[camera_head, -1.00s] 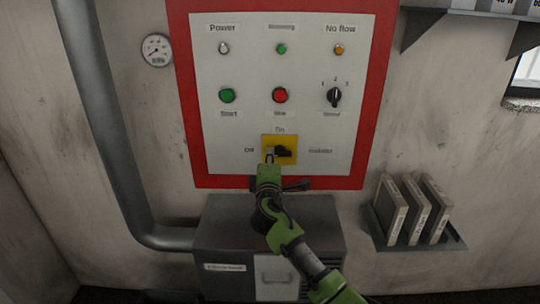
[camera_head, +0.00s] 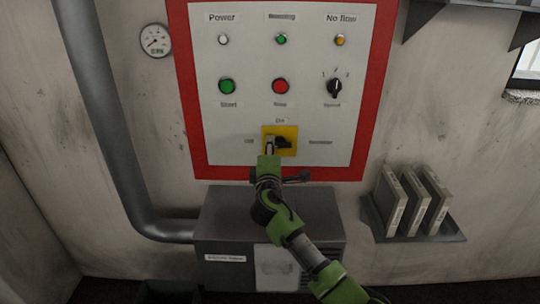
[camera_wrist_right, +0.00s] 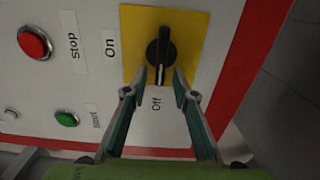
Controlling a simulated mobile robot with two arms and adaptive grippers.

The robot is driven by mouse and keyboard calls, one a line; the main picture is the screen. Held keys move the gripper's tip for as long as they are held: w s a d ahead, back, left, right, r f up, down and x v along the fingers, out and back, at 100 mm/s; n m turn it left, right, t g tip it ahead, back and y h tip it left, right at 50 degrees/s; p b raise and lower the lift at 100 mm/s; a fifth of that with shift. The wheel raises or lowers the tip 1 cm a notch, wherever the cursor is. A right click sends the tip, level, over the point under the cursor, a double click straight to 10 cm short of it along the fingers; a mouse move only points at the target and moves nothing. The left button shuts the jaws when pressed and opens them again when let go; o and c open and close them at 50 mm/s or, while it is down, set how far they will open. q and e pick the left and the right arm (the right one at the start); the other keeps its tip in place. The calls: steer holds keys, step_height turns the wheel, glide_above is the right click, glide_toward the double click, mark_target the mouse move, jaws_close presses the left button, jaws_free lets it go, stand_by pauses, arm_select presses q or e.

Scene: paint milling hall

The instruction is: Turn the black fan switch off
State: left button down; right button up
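The black fan switch (camera_wrist_right: 160,48) sits on a yellow plate (camera_wrist_right: 193,25) low on the control panel. In the right wrist view its white mark points down, towards the "Off" label (camera_wrist_right: 156,105); the "On" label (camera_wrist_right: 111,43) is at its left. In the head view the switch (camera_head: 285,143) lies level on its plate. My right gripper (camera_wrist_right: 160,73) is open, its two fingertips on either side of the switch's marked end, with a gap visible on both sides. In the head view my right gripper (camera_head: 269,150) hides the switch's left end. My left gripper is not in view.
The red-framed panel (camera_head: 245,60) carries a green button (camera_head: 227,86), a red button (camera_head: 280,87) and a speed selector (camera_head: 335,88) above the switch. A grey box (camera_head: 225,240) stands below. A pipe (camera_head: 100,110) runs at left; a shelf with binders (camera_head: 440,205) hangs at right.

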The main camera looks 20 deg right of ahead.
steer(key=v, duration=1.2)
steer(key=shift+w, duration=0.1)
